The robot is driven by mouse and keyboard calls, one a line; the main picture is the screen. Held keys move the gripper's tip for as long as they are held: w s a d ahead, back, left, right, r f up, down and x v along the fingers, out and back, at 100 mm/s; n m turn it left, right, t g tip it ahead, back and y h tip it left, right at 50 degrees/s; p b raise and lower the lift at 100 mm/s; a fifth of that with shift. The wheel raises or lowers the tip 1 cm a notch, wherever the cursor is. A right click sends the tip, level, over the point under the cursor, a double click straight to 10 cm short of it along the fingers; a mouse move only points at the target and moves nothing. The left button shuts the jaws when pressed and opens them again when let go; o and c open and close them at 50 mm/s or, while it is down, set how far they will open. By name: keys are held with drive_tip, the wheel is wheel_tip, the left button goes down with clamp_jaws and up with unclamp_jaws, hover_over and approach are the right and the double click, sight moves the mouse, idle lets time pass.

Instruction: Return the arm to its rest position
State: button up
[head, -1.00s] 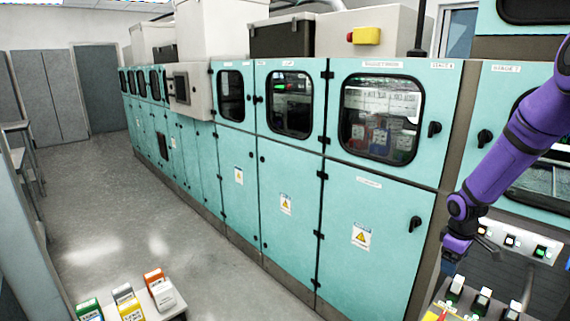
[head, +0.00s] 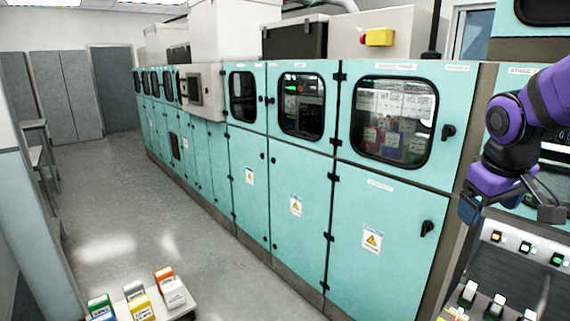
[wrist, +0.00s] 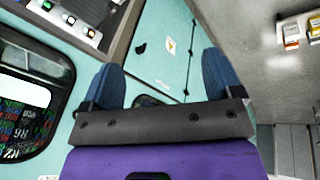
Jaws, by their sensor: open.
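My purple arm (head: 512,140) is folded at the right of the head view. My gripper (head: 470,209) hangs at its lower end, in front of the teal cabinets and above the sloped button panel. In the wrist view my gripper (wrist: 162,78) shows two dark blue fingers spread wide apart. Nothing is between them. The fingers point toward a teal cabinet door with a warning label.
A row of teal cabinets (head: 385,215) with windows runs along the aisle. A button panel (head: 505,275) with black-and-white modules is below my gripper. Several coloured boxes (head: 143,305) stand on a small table at lower left. The grey floor (head: 125,205) is clear.

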drive_tip(key=s+a+r+m+t+y, duration=0.1)
drive_tip(key=s+a+r, duration=0.1)
drive_tip(key=s, duration=0.5)
drive_tip(key=s+a+r+m+t+y, duration=0.1)
drive_tip(key=s+a+r, duration=0.1)
drive_tip(key=s+a, duration=0.2)
drive_tip(key=s, duration=0.3)
drive_tip(key=shift+s+r, duration=0.3)
drive_tip(key=shift+r, duration=0.05)
